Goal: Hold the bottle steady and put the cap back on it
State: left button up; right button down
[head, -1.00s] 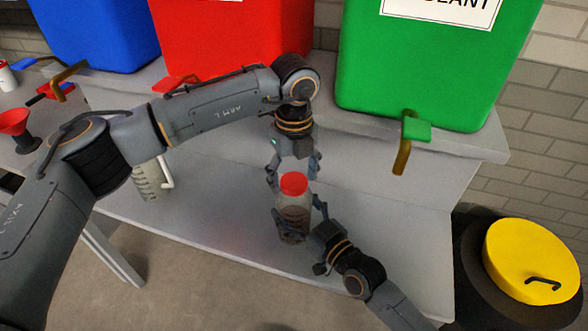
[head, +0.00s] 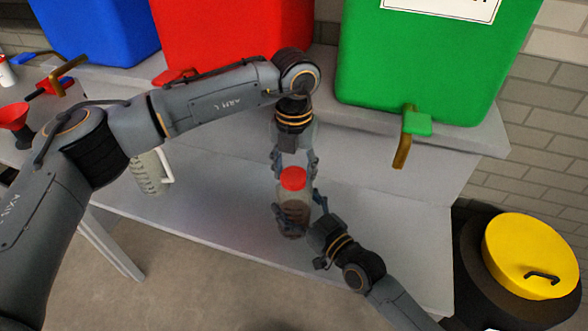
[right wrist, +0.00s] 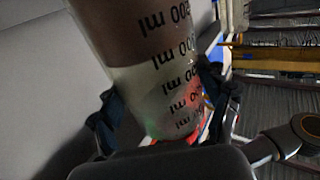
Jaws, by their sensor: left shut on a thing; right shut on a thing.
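The clear bottle (head: 294,212) holds dark brown contents and stands roughly upright at the front of the grey bench. Its red cap (head: 293,178) sits at the bottle's top; whether it is screwed tight cannot be told. My left gripper (head: 294,167) comes from above and is shut on the cap, one finger on each side. My right gripper (head: 299,210) comes from the lower right and is shut on the bottle's body.
A measuring jug (head: 150,172) stands on the grey bench (head: 225,215) to the left. Red (head: 230,35), blue (head: 95,25) and green (head: 425,60) containers stand on the raised shelf behind. A red funnel (head: 14,117) is far left. A yellow-lidded drum (head: 530,250) stands right.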

pick_arm(q)
jog(key=m, duration=0.4)
jog(key=shift+m, duration=0.3)
jog(key=m, duration=0.4)
jog(key=shift+m, duration=0.3)
jog(key=m, duration=0.7)
jog(key=shift+m, duration=0.4)
jog(key=o, duration=1.4)
jog(key=shift+c, duration=0.2)
jog(key=shift+r, duration=0.1)
notch_tip(320, 180, up, 12)
